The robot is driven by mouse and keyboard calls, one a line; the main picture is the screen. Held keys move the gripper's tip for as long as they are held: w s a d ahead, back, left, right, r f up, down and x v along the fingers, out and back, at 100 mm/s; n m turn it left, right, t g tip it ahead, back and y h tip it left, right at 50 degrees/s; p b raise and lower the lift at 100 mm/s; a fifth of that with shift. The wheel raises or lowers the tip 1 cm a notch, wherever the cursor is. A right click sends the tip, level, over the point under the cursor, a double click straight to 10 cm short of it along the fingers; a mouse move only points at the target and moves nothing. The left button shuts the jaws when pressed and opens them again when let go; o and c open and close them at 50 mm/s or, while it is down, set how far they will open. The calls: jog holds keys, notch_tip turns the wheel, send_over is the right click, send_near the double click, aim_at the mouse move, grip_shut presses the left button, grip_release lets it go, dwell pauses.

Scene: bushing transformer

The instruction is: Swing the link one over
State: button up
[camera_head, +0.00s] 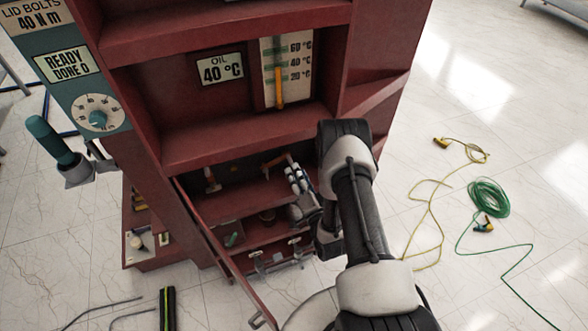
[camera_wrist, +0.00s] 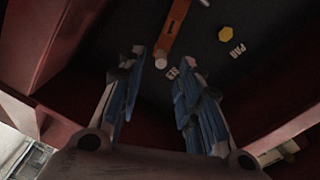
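In the wrist view, an orange-brown bar link (camera_wrist: 173,32) marked 1 runs down the dark panel, with a pale round end near its bottom. Beside it are a partly covered label reading "SER" (camera_wrist: 174,73), a "PAR" label (camera_wrist: 237,50) and a yellow hexagonal stud (camera_wrist: 227,33). My gripper (camera_wrist: 163,60) is open, its blue-padded fingers apart and empty. The link's pale end shows between the fingertips; I cannot tell how far beyond them it lies. In the head view, my gripper (camera_head: 295,176) reaches into the lower opening of the red cabinet.
The red cabinet's walls (camera_head: 180,155) and shelf edges surround my gripper closely. A hinged door (camera_head: 215,245) stands open at the left of the opening. Yellow (camera_head: 431,206) and green (camera_head: 488,198) cables lie on the floor at right. A teal-handled lever (camera_head: 52,140) projects at left.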

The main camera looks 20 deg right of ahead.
jog(key=s, duration=0.3)
jog(key=shift+s, duration=0.4)
